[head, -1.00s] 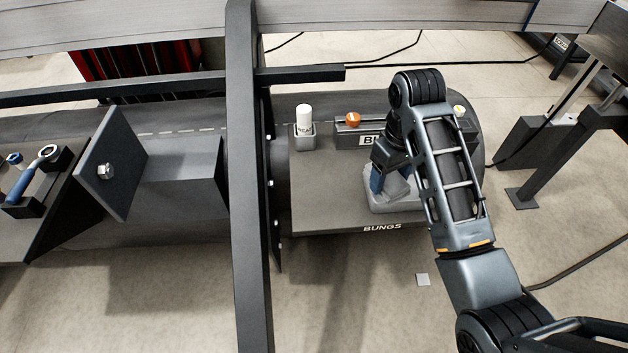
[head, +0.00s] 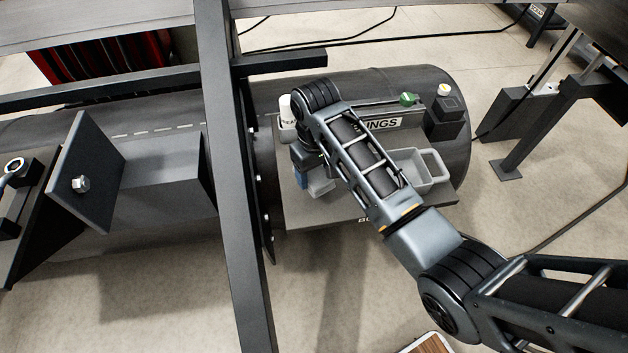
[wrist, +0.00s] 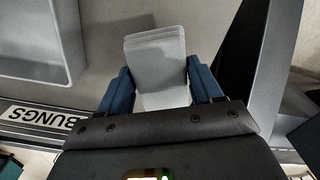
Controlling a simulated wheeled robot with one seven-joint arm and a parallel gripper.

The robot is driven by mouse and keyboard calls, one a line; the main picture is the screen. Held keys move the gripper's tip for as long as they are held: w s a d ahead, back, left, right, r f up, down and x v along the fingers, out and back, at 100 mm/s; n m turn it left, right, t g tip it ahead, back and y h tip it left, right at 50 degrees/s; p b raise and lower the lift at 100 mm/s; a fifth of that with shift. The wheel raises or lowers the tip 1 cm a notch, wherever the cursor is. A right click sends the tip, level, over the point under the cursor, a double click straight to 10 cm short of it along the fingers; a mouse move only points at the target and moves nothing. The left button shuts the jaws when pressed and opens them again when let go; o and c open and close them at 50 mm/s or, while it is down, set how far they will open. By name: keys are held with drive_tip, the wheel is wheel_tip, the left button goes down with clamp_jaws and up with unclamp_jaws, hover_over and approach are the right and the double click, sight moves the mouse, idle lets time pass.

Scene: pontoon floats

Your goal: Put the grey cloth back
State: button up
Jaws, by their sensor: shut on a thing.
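My gripper (wrist: 160,86) is shut on the grey cloth (wrist: 156,55), a pale grey folded piece that sticks out beyond the two blue fingers in the wrist view. In the head view my gripper (head: 318,180) is over the left part of the shelf marked BUNGS (head: 330,214), and my arm hides most of it and the cloth. I cannot tell from the views whether the cloth touches the shelf.
A grey open tray (head: 434,164) stands on the shelf's right, also in the wrist view (wrist: 79,48). A white-capped container (head: 286,110) is at the back left. A green bung (head: 408,99) and black block (head: 444,117) are behind. A dark upright beam (head: 232,200) borders the left.

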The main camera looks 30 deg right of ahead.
sight(314, 183)
drive_tip(key=shift+a+f, duration=0.15)
drive_tip(key=shift+f, duration=1.95)
drive_tip(key=shift+f, duration=0.1)
drive_tip(key=o, duration=0.9)
drive_tip(key=shift+o, duration=0.2)
wheel_tip(314, 183, up, 12)
drive_tip(key=shift+r, duration=0.1)
